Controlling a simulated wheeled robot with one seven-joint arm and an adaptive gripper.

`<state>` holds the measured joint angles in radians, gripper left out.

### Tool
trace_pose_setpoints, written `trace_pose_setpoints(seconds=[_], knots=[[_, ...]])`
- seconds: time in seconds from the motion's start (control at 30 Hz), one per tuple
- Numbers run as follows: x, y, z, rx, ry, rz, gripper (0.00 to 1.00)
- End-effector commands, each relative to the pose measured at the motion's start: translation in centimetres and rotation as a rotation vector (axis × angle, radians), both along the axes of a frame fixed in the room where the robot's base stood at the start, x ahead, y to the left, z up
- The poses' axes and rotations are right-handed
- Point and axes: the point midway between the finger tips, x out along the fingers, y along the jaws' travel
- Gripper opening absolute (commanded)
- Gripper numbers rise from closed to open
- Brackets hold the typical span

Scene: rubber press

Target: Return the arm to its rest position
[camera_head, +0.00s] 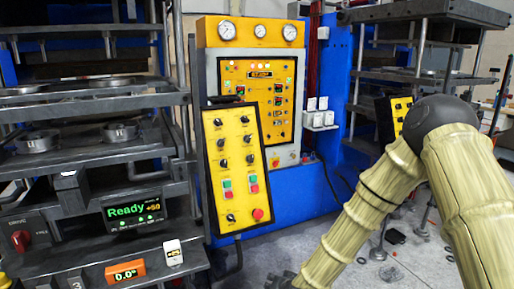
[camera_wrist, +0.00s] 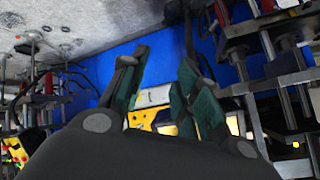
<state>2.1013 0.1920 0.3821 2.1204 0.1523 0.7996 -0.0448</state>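My arm, with tan segmented links and a dark round joint, comes in from the right of the head view and slopes down to the bottom middle. The wrist view is tilted.
A press with stacked metal plates (camera_head: 90,103) and a green "Ready" display (camera_head: 133,211) stands at left. A yellow control panel (camera_head: 235,165) stands before a yellow gauge cabinet (camera_head: 258,33). Another press (camera_head: 420,78) stands behind my arm. Grey floor (camera_head: 345,272) shows around my arm.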

Motion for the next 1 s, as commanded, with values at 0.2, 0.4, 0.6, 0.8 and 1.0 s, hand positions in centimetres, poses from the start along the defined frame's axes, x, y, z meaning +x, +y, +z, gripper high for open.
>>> trace_pose_setpoints(seconds=[0.2, 0.4, 0.6, 0.8, 1.0], knots=[[-9.3, -3.3, -8.7, -0.084, 0.185, 0.053, 0.31], [-18.5, -6.9, -14.6, -0.155, 0.353, 0.1, 0.31], [-28.7, -10.9, -18.5, -0.226, 0.534, 0.146, 0.31], [-37.6, -14.5, -20.1, -0.283, 0.695, 0.184, 0.31], [-41.9, -16.2, -20.2, -0.312, 0.775, 0.203, 0.31]])
